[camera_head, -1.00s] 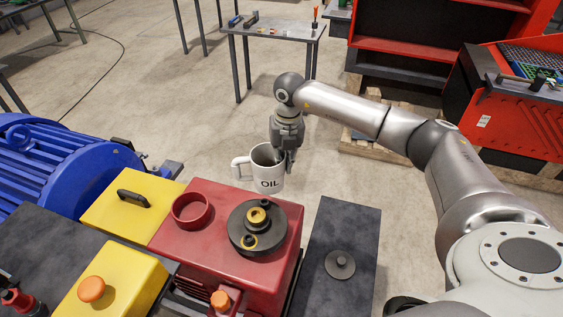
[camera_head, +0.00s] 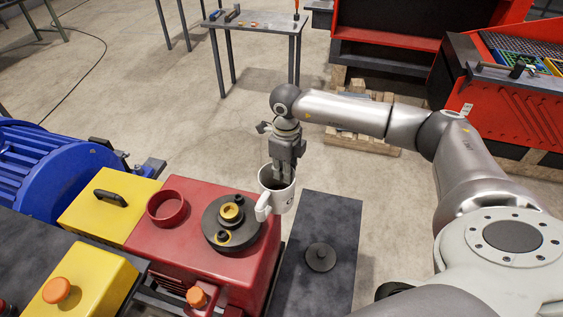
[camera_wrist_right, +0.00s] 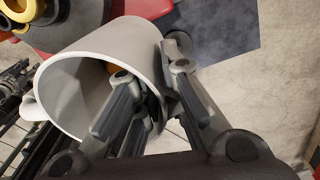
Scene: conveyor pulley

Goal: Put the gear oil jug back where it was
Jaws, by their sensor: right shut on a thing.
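The gear oil jug is a white mug-shaped vessel (camera_head: 283,196) with a handle. In the head view it is beside the far right corner of the red gearbox housing (camera_head: 190,262), above the floor and the dark plate's far end. My right gripper (camera_head: 280,172) reaches down into the jug's mouth and is shut on its wall. The jug (camera_wrist_right: 85,75) also shows in the right wrist view, its mouth turned toward the camera, with the gripper fingers (camera_wrist_right: 140,100) at its rim. The jug's base is hidden in that view. My left gripper is not in view.
The dark grey plate (camera_head: 330,225) to the right holds a small round knobbed disc (camera_head: 320,257). A black round flange (camera_head: 213,236) and a red ring (camera_head: 167,207) are on the red housing. Yellow covers (camera_head: 85,215) and a blue motor (camera_head: 60,170) are left. A workbench (camera_head: 256,25) stands behind.

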